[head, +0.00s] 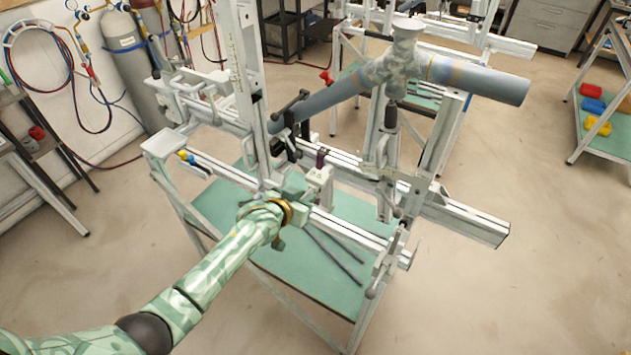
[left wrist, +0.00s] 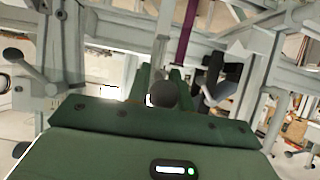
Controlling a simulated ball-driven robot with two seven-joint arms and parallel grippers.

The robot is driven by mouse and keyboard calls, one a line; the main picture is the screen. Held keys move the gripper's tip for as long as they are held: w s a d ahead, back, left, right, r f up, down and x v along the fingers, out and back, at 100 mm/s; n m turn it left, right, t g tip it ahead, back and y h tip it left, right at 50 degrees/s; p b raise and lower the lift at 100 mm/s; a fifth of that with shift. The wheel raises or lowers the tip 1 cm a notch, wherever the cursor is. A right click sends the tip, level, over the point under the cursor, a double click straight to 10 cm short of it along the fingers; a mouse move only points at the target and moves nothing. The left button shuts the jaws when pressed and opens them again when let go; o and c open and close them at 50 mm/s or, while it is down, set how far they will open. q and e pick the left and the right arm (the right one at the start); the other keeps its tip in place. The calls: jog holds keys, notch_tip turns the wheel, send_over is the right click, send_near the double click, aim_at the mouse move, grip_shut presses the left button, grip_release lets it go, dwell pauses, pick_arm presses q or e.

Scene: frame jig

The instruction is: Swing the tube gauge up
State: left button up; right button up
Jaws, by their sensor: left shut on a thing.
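My left gripper (head: 302,188) reaches in at the front rail of the frame jig (head: 345,235), beside a pale block (head: 319,184). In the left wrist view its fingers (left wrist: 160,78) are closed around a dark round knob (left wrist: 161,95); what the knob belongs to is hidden. A purple upright piece (head: 321,158) stands just beyond the gripper, and it also shows in the left wrist view (left wrist: 187,32). It may be part of the tube gauge, but I cannot tell for sure. My right gripper is in neither view.
A blue-grey tube (head: 480,80) with a mottled joint (head: 393,72) lies across the jig's uprights at the back. Loose rods lie on the green shelf (head: 225,205) below. Gas cylinders (head: 128,60) stand by the left wall.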

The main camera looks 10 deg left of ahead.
aim_at(306, 194)
pick_arm(q)
jog(key=shift+w+r+p, duration=0.1)
jog(key=shift+r+p, duration=0.4)
jog(key=shift+r, duration=0.15)
jog(key=shift+r+p, duration=0.35)
grip_shut()
jog(key=shift+w+r, duration=0.15)
jog(key=shift+r, duration=0.2)
jog(key=shift+w+d+r+p, duration=0.1)
jog(key=shift+w+r+p, duration=0.05)
jog(key=shift+r+p, duration=0.4)
jog(key=shift+w+d+r+p, duration=0.1)
jog(key=shift+w+r+p, duration=0.05)
jog(key=shift+r+p, duration=0.4)
jog(key=shift+f, duration=0.1)
